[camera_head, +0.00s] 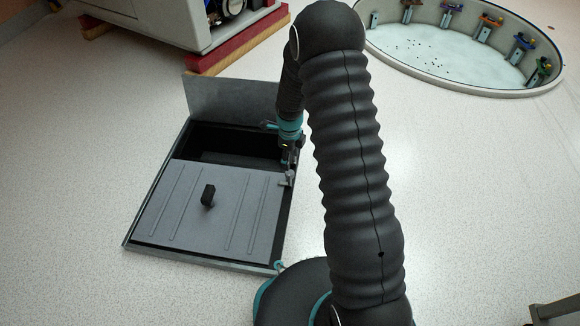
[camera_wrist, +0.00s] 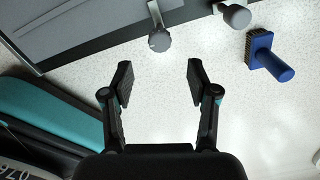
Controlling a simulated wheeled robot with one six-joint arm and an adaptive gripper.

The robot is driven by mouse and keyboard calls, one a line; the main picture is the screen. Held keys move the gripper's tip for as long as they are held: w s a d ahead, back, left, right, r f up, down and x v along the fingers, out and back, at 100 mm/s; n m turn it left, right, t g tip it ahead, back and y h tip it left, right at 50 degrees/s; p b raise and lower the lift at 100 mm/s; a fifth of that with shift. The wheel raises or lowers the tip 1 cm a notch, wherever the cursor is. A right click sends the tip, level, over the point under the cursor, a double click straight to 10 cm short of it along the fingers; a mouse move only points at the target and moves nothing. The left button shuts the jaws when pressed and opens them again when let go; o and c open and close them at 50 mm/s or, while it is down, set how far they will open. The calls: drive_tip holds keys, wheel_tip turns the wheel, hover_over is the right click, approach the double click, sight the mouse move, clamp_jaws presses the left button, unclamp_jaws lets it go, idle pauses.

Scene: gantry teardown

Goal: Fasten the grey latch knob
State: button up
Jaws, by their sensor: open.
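The grey latch knob (camera_wrist: 160,40) is a round head on a short stem at the box edge, in the upper middle of the wrist view. A second grey knob (camera_wrist: 236,16) sits to its right; I cannot tell which one is meant. My gripper (camera_wrist: 160,80) is open and empty, its fingertips apart and below the first knob in the picture, not touching it. Small latch fittings show on that edge (camera_head: 286,181) and at the near right corner (camera_head: 279,266).
The floor box (camera_head: 142,206) has a grey cover panel (camera_head: 170,200) with a black handle (camera_head: 208,195) and a raised flap (camera_head: 230,98) behind. A blue brush (camera_wrist: 270,57) lies on the pale floor. A round basin (camera_head: 430,50) and a machine on red beams (camera_head: 235,42) stand farther back.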

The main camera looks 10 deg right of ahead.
drive_tip(key=shift+r, duration=1.7)
drive_tip(key=s+n+g, duration=0.2)
drive_tip(key=s+n, duration=0.4)
drive_tip(key=n, duration=0.4)
drive_tip(key=s+r+n+t+p, duration=0.2)
drive_tip(key=s+r+n, duration=0.3)
drive_tip(key=r, duration=0.9)
drive_tip(key=s+r+n+t+p, duration=0.3)
drive_tip(key=s+r+n+p, duration=0.2)
drive_tip(key=s+r, duration=0.6)
drive_tip(key=s+r+n+t+p, duration=0.2)
drive_tip(key=s+r+n, duration=0.3)
drive_tip(key=r, duration=1.3)
drive_tip(key=s+p, duration=0.1)
drive_tip(key=s, duration=0.2)
drive_tip(key=shift+s+r+n+t, duration=0.2)
drive_tip(key=shift+s+n+t, duration=0.05)
drive_tip(key=shift+n+t, duration=0.05)
